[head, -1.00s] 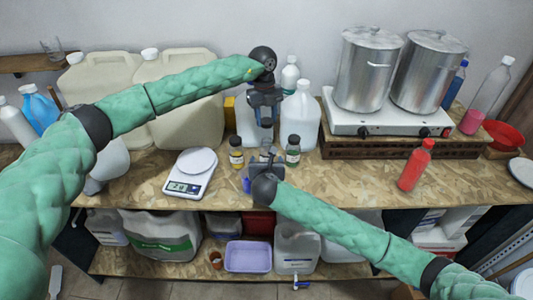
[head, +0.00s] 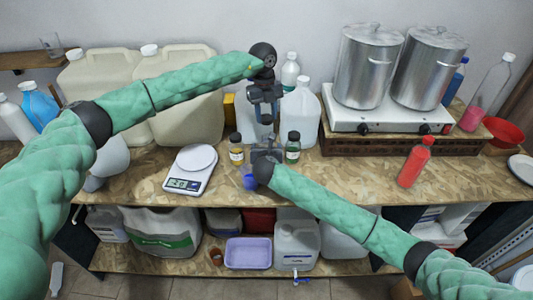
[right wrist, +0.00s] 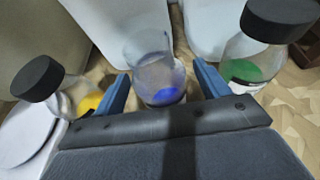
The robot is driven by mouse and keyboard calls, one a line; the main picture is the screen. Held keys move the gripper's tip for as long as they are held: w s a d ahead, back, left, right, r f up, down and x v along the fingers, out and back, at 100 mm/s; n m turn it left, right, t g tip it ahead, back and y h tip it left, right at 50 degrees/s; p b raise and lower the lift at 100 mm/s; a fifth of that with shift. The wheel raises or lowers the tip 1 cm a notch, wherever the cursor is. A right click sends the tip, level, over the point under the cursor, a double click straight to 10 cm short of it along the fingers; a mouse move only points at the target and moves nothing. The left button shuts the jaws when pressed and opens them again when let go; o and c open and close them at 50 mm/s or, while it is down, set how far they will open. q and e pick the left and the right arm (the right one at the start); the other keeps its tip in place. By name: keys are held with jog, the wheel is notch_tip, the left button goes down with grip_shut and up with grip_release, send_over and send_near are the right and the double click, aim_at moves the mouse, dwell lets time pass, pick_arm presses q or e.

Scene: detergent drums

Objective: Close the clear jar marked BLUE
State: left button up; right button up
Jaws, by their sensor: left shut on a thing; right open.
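The clear jar with a blue mark (right wrist: 160,78) stands upright between the fingers of my right gripper (right wrist: 160,72) in the right wrist view, with no lid visible on it. The fingers are open on either side of it; I cannot tell if they touch it. In the head view my right gripper (head: 266,148) mostly hides this jar. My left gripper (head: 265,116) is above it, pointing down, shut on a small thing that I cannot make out.
A yellow-marked jar (head: 236,150) and a green-marked jar (head: 293,147), both black-lidded, flank the right gripper closely. White jugs (head: 302,112) stand behind. A red bottle (head: 416,162) is at right.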

pick_arm(q)
jog(key=shift+s, duration=0.1)
pick_arm(e)
jog(key=shift+x, duration=1.3)
jog(key=c, duration=1.5)
pick_arm(q)
jog(key=shift+f, duration=2.45)
pick_arm(e)
jog(key=shift+o, duration=0.2)
pick_arm(q)
jog(key=shift+f, duration=0.9)
jog(key=shift+f, duration=0.55)
